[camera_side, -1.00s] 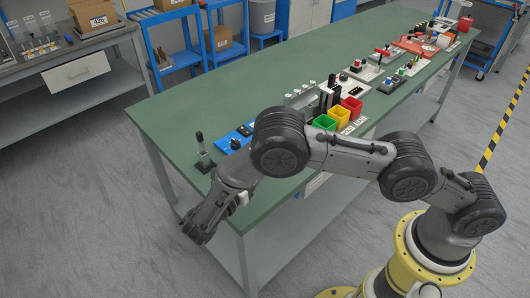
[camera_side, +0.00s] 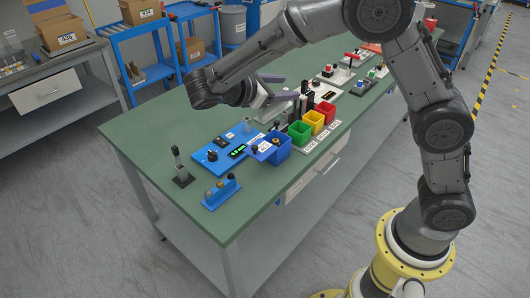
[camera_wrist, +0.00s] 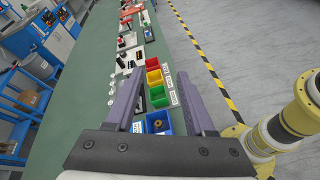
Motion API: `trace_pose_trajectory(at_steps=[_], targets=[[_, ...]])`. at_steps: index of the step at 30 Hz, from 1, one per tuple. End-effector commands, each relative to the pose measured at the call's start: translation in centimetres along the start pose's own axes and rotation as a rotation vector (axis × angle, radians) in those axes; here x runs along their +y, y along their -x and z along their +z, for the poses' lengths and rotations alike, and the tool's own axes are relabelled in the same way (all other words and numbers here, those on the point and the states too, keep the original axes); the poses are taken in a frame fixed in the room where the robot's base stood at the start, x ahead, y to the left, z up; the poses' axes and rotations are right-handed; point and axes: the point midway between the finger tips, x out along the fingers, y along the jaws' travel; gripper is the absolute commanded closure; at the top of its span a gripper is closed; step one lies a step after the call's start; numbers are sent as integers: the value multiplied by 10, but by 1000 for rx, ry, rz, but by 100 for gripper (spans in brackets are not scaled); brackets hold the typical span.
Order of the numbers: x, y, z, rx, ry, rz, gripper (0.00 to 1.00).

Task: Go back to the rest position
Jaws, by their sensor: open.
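My gripper (camera_side: 285,87) is raised above the green bench (camera_side: 130,127), up and to the left of the coloured bins. Its two fingers are spread with nothing between them, as the wrist view shows too (camera_wrist: 160,72). No rest position is marked in either view. The blue bin (camera_side: 279,155), green bin (camera_side: 299,136), yellow bin (camera_side: 314,125) and red bin (camera_side: 327,114) stand in a row near the bench edge. A small dark round part (camera_wrist: 157,124) shows in the blue bin in the wrist view.
A blue device with a display (camera_side: 214,151), a blue holder with several knobs (camera_side: 221,194) and a black post on a base (camera_side: 181,173) stand on the near bench. More devices line the far bench. The near left bench surface is clear.

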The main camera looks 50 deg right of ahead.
Motion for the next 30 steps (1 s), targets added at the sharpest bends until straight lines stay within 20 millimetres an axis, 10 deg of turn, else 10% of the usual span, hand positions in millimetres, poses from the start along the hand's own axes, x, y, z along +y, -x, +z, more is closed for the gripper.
trace_pose_trajectory(at_steps=[6,15,30], targets=[[-36,-34,75,199,-214,-167,46],[-114,-55,127,499,-545,-361,46],[-218,-19,104,1047,-1136,-660,46]])
